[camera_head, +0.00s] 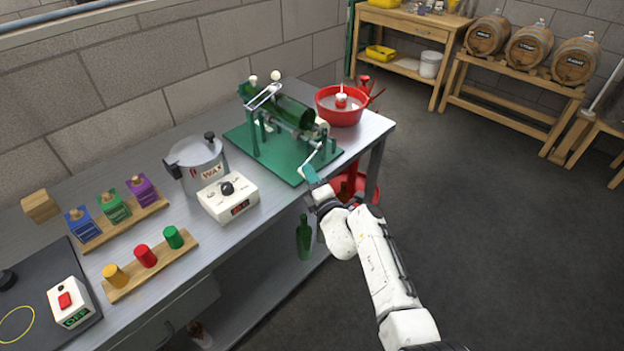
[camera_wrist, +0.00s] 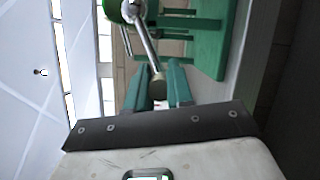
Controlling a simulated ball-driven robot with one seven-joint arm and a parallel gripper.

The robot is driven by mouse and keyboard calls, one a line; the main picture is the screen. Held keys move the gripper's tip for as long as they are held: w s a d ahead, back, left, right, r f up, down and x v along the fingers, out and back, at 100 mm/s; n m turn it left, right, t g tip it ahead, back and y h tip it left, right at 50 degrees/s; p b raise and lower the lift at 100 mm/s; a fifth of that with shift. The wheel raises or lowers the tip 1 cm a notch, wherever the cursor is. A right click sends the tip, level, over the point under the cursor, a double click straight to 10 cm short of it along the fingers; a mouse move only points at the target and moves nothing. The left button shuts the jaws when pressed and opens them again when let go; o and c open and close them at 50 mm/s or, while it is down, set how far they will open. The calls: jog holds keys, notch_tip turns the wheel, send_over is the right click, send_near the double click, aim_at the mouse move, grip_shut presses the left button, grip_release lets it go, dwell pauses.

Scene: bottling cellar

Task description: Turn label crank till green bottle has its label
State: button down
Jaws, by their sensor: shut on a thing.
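The green bottle (camera_head: 290,108) lies on its side in the green labelling machine (camera_head: 270,150) at the far end of the bench. No label shows clearly on its visible side. The label crank (camera_head: 316,152) is on the machine's near right end, its metal arm slanting down toward my gripper (camera_head: 310,174). In the wrist view, the crank arm (camera_wrist: 146,48) runs down to a dull round handle (camera_wrist: 158,86) between the two teal fingers of my gripper (camera_wrist: 165,85). The gripper is shut on that handle. The bottle's far side is hidden.
A red basin (camera_head: 341,112) stands just behind the machine. A wax pot (camera_head: 196,163) and a white control box (camera_head: 228,198) stand to its left. Another green bottle (camera_head: 304,238) shows below the bench edge. The floor to the right is clear.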

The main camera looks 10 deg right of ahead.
jog(key=shift+s+a+r, duration=0.1)
jog(key=shift+a, duration=0.45)
jog(key=c, duration=1.4)
grip_release()
jog(key=shift+c, duration=0.2)
jog(key=o, duration=0.3)
jog(key=shift+a, duration=0.2)
jog(key=shift+o, duration=0.6)
jog(key=shift+d, duration=0.4)
jog(key=shift+s+d+p, duration=0.2)
jog(key=shift+s+p, duration=0.25)
jog(key=p+v, duration=0.3)
jog(key=v, duration=0.6)
jog(key=shift+s, duration=0.35)
